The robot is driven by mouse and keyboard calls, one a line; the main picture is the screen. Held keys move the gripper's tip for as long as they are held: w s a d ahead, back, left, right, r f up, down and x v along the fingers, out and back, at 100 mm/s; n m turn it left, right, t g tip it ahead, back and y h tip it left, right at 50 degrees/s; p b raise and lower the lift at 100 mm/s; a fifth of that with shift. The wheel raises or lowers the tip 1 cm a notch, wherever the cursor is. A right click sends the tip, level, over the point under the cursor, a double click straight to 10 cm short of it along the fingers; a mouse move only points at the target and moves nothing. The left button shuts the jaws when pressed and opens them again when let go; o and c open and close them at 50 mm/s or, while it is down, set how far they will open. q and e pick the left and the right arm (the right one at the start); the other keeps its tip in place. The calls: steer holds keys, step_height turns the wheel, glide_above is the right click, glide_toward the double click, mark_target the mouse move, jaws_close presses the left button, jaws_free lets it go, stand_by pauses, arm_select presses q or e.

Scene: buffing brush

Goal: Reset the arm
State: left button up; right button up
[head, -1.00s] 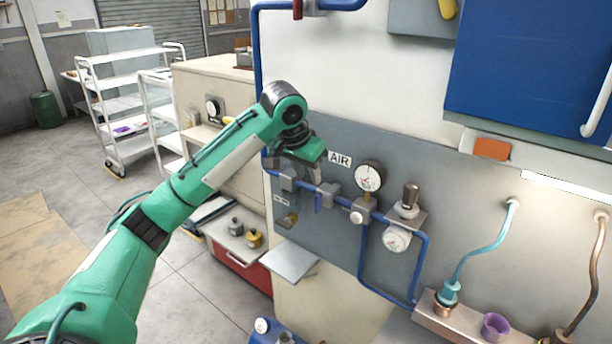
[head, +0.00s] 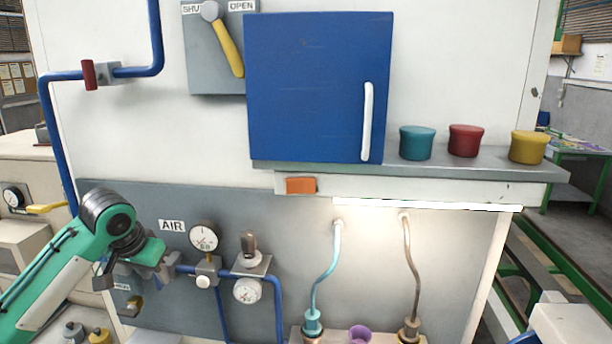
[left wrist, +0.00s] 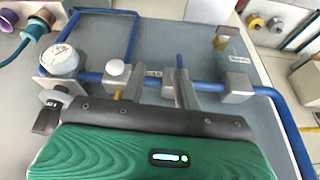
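My left arm, green and white, comes in from the left in the head view. Its gripper (head: 136,272) is in front of the grey panel (head: 205,308), just left of and below the AIR label (head: 172,225). In the left wrist view its two grey fingers (left wrist: 160,82) stand apart, close to the blue pipe (left wrist: 207,86). Nothing is seen held between them. Whether they touch the pipe or its fittings I cannot tell. My right gripper is not in view.
Pressure gauges (head: 204,237) and the blue pipe are close right of my left gripper. A blue cabinet (head: 317,90) and a shelf (head: 520,171) with teal, red and yellow cups (head: 465,140) are above right. A yellow valve handle (head: 228,50) is near SHUT/OPEN labels.

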arm_select(q)
steer(key=s+d+f+m, duration=0.1)
steer(key=s+d+f, duration=0.3)
steer(key=f, duration=0.3)
steer(key=s+d+f+h, duration=0.1)
steer(key=s+d+f, duration=0.3)
steer(key=f, duration=0.3)
steer(key=s+d+f+m, duration=0.1)
steer(key=s+d+f, duration=0.3)
steer(key=f, duration=0.3)
steer(key=s+f+n+y, duration=0.1)
steer(key=s+f, duration=0.3)
steer(key=s, duration=0.7)
steer(key=s+f+n, duration=0.1)
steer(key=s+f, duration=0.3)
steer(key=s, duration=0.7)
step_height(320, 180, down, 33)
steer(key=g+b, duration=0.2)
steer(key=b, duration=0.1)
steer(key=s+a+f+b, duration=0.1)
steer(key=s+a+f, duration=0.1)
steer(key=s+f, duration=0.8)
steer(key=s+a+f+g+b, duration=0.1)
steer(key=s+a+f+b, duration=0.1)
steer(key=s+f, duration=0.7)
step_height(320, 180, down, 5)
steer(key=shift+s+f, duration=0.15)
steer(key=shift+s, duration=0.2)
